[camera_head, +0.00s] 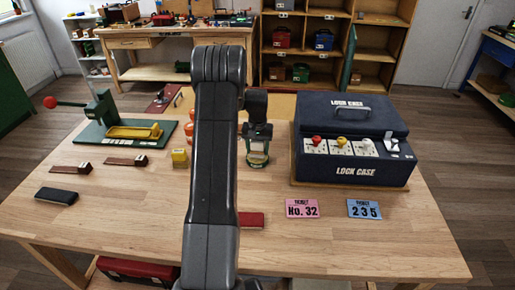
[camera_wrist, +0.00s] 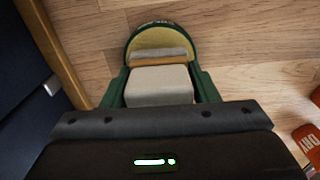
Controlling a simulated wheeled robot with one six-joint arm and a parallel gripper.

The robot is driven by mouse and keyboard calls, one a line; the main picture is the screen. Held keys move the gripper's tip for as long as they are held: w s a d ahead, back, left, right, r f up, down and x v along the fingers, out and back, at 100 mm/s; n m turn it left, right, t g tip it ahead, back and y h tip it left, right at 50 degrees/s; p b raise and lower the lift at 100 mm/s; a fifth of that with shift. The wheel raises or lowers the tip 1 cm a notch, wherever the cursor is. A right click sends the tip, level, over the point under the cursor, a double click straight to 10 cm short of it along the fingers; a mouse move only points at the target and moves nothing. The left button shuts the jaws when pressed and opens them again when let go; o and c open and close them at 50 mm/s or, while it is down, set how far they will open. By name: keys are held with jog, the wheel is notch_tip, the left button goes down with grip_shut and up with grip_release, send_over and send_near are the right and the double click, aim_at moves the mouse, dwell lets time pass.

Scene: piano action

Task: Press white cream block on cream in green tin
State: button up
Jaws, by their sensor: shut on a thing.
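My gripper (camera_head: 257,146) is shut on the white cream block (camera_wrist: 158,86), with one finger on each side of it. The green tin (camera_head: 257,161) stands on the table under my gripper. In the wrist view the tin's green rim (camera_wrist: 160,27) curves around the yellowish cream (camera_wrist: 158,42), just beyond the block. The block is over or in the tin; I cannot tell whether it touches the cream. The near part of the tin is hidden by the block and gripper.
The dark blue lock case (camera_head: 350,150) stands close on the right. Orange containers (camera_wrist: 307,140) are on the other side. Pink (camera_head: 302,208) and blue (camera_head: 364,209) tickets lie in front of the case. A green press (camera_head: 125,133) is at left.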

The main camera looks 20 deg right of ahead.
jog(key=shift+f+b, duration=0.45)
jog(key=shift+f, duration=0.15)
dwell(1.6)
jog(key=shift+r, duration=0.1)
jog(key=shift+r+p, duration=1.85)
jog(key=shift+r, duration=1.65)
jog(key=shift+f, duration=0.1)
